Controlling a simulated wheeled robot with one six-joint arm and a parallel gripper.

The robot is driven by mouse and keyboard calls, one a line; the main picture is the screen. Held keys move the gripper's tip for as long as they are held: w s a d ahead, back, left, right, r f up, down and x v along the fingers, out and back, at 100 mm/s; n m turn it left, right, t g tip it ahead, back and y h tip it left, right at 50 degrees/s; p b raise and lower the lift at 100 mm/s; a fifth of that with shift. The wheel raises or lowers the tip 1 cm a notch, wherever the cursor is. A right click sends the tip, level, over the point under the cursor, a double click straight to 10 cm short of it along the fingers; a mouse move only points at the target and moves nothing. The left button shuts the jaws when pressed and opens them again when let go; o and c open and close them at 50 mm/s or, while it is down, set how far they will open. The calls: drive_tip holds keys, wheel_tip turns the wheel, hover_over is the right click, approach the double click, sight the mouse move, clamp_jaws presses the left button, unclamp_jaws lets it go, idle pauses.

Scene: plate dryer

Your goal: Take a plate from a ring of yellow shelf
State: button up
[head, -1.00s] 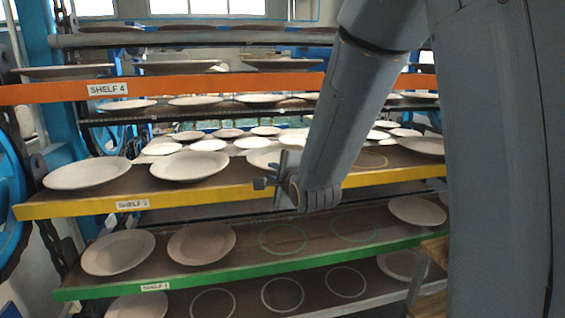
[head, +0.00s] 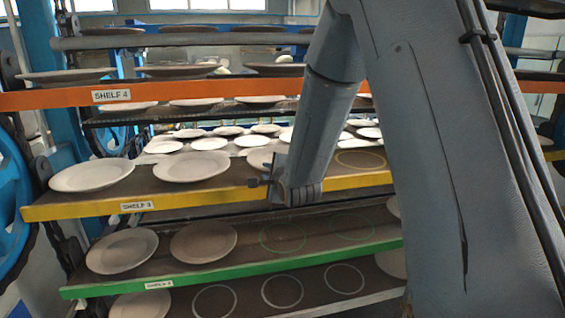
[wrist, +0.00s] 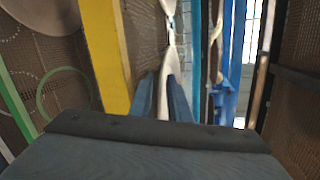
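The yellow shelf (head: 230,192), labelled SHELF 3, carries white plates: one at the far left (head: 92,175), one beside it (head: 192,166), and a third (head: 257,158) partly hidden behind my arm. An empty yellow ring (head: 360,159) lies right of my arm. My gripper (head: 266,181) is at the front edge of the yellow shelf, by the third plate. In the wrist view its two fingers (wrist: 164,82) stand apart, one on each side of a plate seen edge-on (wrist: 163,100). Narrow gaps seem to show beside the plate.
The orange shelf (head: 200,94) with plates runs above. The green shelf (head: 230,266) below holds two plates at left and empty green rings (head: 283,237). Smaller plates stand farther back. A blue wheel (head: 12,200) is at the left edge.

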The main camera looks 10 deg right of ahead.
clamp_jaws()
idle(0.3)
drive_tip(key=shift+r, duration=0.1)
idle(1.0)
